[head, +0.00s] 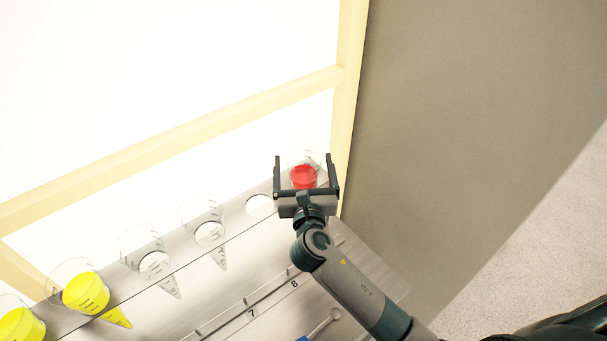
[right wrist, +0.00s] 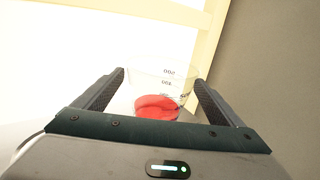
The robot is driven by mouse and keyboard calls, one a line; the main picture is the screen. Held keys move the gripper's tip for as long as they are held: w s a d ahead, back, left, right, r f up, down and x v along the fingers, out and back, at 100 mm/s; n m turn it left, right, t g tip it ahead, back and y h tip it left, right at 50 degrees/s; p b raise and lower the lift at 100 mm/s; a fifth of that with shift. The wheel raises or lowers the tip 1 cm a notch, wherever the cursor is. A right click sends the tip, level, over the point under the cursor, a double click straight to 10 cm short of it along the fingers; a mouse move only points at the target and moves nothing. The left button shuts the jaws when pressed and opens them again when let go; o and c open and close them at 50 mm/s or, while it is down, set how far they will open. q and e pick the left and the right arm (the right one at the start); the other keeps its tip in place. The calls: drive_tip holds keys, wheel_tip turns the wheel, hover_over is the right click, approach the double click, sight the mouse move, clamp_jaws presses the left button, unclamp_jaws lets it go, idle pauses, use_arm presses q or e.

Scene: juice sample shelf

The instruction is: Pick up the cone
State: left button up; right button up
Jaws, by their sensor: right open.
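A clear cone with red liquid (head: 303,177) stands in the far right part of the shelf rack in the head view. In the right wrist view the same cone (right wrist: 158,106) shows with graduation marks on its clear wall. My right gripper (head: 305,162) is open, with one finger on each side of the cone. Gaps show between the fingers and the cone in the right wrist view (right wrist: 160,85). The lower part of the cone is hidden by the gripper body. My left gripper is not in view.
The metal rack (head: 180,236) runs to the lower left. It holds two empty clear cones (head: 203,215) and cones with yellow liquid (head: 86,292). An empty hole (head: 259,206) lies left of the gripper. A pale yellow frame (head: 344,110) stands behind, and a grey panel (head: 450,120) is at right.

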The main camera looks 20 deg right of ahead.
idle(0.4)
drive_tip(key=c, duration=1.5)
drive_tip(key=shift+r, duration=0.15)
wheel_tip(320, 180, up, 18)
